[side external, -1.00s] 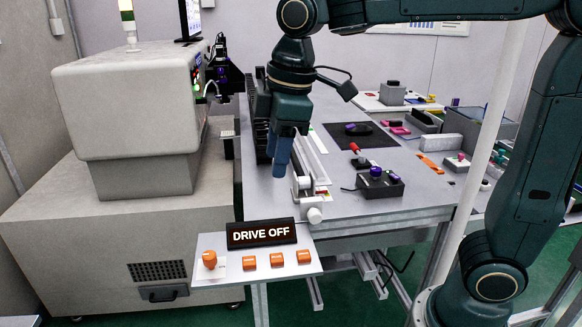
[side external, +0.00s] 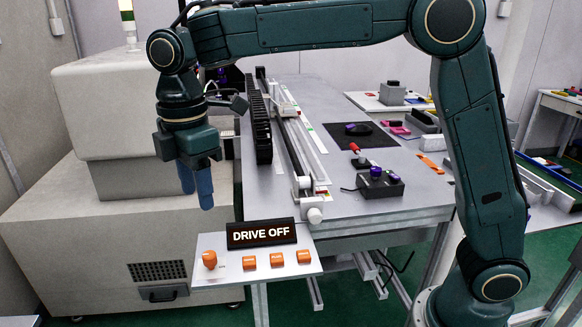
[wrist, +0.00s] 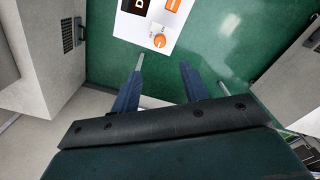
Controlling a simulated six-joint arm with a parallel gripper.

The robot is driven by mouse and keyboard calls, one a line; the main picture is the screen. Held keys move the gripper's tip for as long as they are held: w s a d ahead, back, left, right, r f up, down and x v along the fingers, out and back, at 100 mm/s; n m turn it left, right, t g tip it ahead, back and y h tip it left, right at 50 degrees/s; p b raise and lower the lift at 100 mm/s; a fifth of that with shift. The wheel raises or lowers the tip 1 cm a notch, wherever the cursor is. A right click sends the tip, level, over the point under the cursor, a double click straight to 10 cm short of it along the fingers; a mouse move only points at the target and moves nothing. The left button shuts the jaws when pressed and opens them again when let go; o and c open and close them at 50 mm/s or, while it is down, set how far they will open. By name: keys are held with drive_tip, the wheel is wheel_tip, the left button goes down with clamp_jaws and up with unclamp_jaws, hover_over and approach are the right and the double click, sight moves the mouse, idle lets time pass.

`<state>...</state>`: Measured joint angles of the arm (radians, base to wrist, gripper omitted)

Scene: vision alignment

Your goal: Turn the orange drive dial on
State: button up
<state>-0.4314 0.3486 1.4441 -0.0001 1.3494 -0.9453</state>
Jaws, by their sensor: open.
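The orange drive dial (side external: 209,259) sits at the left end of a white control panel (side external: 235,273). A black sign (side external: 261,233) reading "DRIVE OFF" stands at the panel's back edge. My gripper (side external: 197,199) is open and empty, pointing down, above and slightly left of the dial in the side view. In the wrist view, the dial (wrist: 160,41) shows at the panel's near corner, ahead of the blue fingers (wrist: 160,85), with clear space between. Small print beside the dial is too small to read surely.
Several orange buttons (side external: 277,260) line the panel to the right of the dial. A big beige machine (side external: 100,230) stands behind and left. The grey worktable (side external: 350,205) holds a linear rail and a black button box (side external: 380,184). Green floor shows around the panel.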

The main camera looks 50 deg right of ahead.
sight(209, 255)
wheel_tip(209, 255, down, 14)
drive_tip(key=shift+r, duration=0.1)
idle(0.7)
drive_tip(key=shift+c, duration=0.5)
clamp_jaws()
